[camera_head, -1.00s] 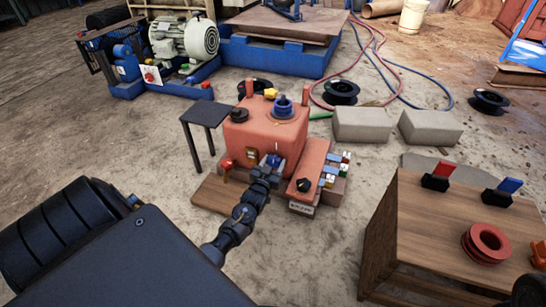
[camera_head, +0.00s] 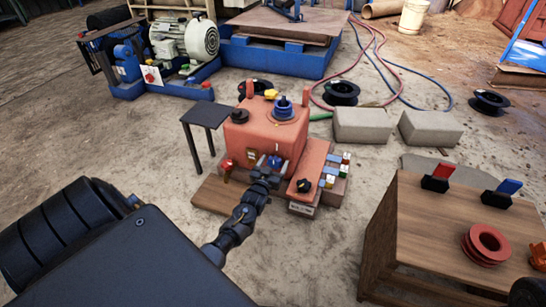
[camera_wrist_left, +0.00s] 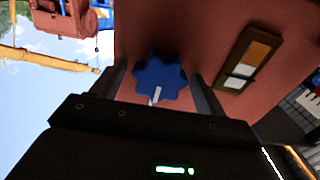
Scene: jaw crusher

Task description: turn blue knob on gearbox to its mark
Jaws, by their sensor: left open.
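The red gearbox (camera_head: 265,133) stands on a wooden board on the ground. The blue knob (camera_head: 275,161) is on its near face; in the left wrist view the lobed knob (camera_wrist_left: 160,75) shows a white pointer line towards the bottom of the picture. My left gripper (camera_head: 272,166) is open in front of the knob. In the left wrist view its fingers (camera_wrist_left: 160,88) stand on either side of the knob, with gaps visible. I cannot make out the knob's mark. My right gripper is not seen.
A red valve handle (camera_head: 227,165) sits left of the knob, and a black knob (camera_head: 303,185) on a red box sits to its right. A small dark table (camera_head: 205,115) stands left of the gearbox. A wooden bench (camera_head: 425,225) with switches stands at the right.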

